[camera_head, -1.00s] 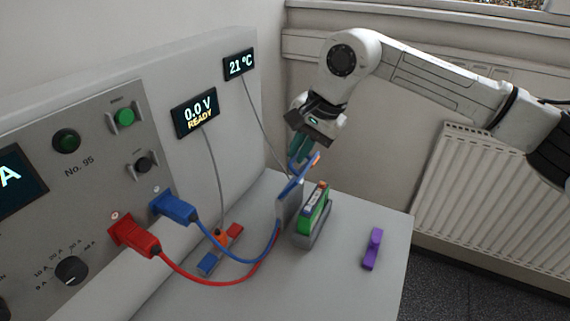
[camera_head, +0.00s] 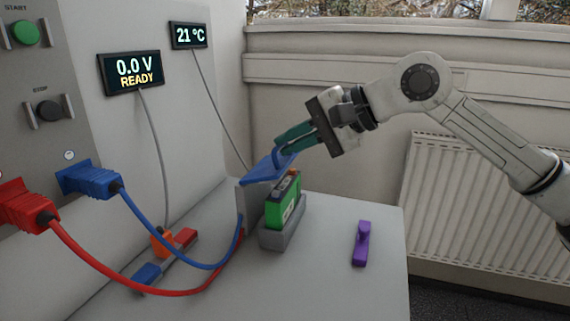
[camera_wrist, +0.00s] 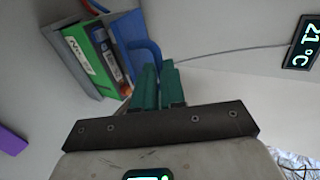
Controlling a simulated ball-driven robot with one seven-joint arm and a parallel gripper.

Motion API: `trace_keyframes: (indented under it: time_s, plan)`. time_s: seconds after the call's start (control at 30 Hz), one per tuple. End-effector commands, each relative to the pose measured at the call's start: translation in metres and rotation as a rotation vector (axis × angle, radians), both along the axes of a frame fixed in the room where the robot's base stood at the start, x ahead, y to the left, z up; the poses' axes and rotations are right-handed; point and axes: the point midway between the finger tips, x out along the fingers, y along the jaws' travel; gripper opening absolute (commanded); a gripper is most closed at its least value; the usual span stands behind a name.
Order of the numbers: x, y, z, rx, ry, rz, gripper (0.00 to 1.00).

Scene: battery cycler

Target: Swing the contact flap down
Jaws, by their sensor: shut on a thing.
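The blue contact flap (camera_head: 262,172) is hinged on a grey upright holder (camera_head: 246,208) and slants up to the right over the battery, clear of its top. Its blue handle also shows in the wrist view (camera_wrist: 143,48). The green battery (camera_head: 285,207) stands upright in a grey cradle (camera_head: 283,237) beside the holder. My gripper (camera_head: 284,143), with green fingers, is shut on the flap's handle, above and right of the flap. In the wrist view the fingers (camera_wrist: 157,82) reach the handle, and the exact contact is partly hidden.
Blue (camera_head: 170,232) and red cables run from the panel plugs to the holder. A small orange, red and blue part (camera_head: 165,258) lies at left. The display reads 0.0 V READY (camera_head: 131,72).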

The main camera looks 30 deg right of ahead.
Motion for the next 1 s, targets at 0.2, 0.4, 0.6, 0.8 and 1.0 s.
trace_keyframes:
  time_s: [0.2,0.4,0.6,0.8,1.0]
  plan:
    - [-0.007,-0.006,-0.02,0.08,-0.109,-0.002,0.0]
    - [-0.011,-0.009,-0.027,0.138,-0.187,-0.002,0.0]
    - [-0.013,-0.01,-0.03,0.179,-0.243,-0.001,0.0]
    - [-0.014,-0.011,-0.031,0.201,-0.275,-0.001,0.0]
    - [-0.014,-0.011,-0.03,0.207,-0.284,-0.001,0.0]
